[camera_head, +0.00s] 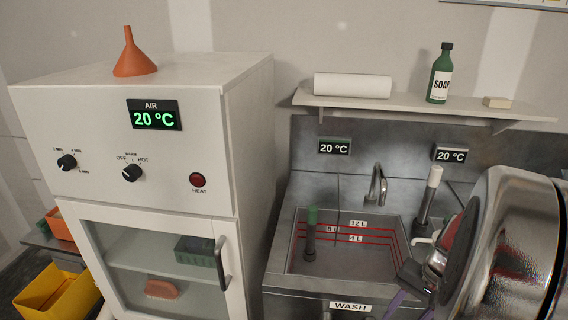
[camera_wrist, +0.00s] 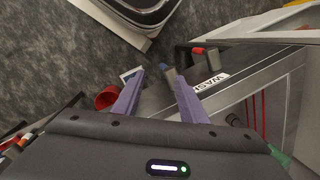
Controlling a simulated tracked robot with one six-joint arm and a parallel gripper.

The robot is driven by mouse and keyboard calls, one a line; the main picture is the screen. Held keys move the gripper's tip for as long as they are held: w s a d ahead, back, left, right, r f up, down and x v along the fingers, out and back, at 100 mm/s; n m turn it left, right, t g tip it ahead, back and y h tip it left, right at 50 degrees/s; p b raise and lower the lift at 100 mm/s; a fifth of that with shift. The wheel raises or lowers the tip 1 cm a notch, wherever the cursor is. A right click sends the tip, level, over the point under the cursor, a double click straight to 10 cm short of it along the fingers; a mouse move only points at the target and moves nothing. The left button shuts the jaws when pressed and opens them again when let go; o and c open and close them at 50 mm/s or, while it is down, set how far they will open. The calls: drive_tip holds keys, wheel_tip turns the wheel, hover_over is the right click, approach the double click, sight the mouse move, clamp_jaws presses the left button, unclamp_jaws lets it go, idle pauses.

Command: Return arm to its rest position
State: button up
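My gripper (camera_wrist: 160,78) shows in the wrist view as two purple fingers, spread apart with nothing between them. In the head view my arm fills the right side, and the purple fingers of my gripper (camera_head: 411,308) show at the bottom edge, by the front right of the wash sink (camera_head: 303,284). The wrist view looks down past the sink's front edge, with its WASH label (camera_wrist: 211,83), to the grey floor (camera_wrist: 50,50). My arm hides the right part of the sink in the head view.
A white cabinet (camera_head: 140,198) with dials and a closed glass door stands left of the sink. A shelf (camera_head: 420,108) above the sink holds a white roll (camera_head: 352,86) and a green soap bottle (camera_head: 440,75). A red round container (camera_wrist: 107,98) is near the left finger in the wrist view.

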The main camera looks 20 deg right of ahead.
drive_tip(key=w+a+r+n+t, duration=0.1)
drive_tip(key=a+r+n, duration=0.3)
drive_tip(key=a, duration=0.4)
drive_tip(key=w+a+r+n+t+h, duration=0.1)
drive_tip(key=a+r+n, duration=0.3)
drive_tip(key=a, duration=0.5)
drive_tip(key=w+a+r+n+t+h, duration=0.1)
drive_tip(key=w+a+r+n+t, duration=0.1)
drive_tip(key=a+r+n, duration=0.2)
drive_tip(key=a+r, duration=0.3)
drive_tip(key=a, duration=0.2)
drive_tip(key=shift+t, duration=0.3)
drive_tip(key=shift+w, duration=0.1)
drive_tip(key=shift+c, duration=0.9)
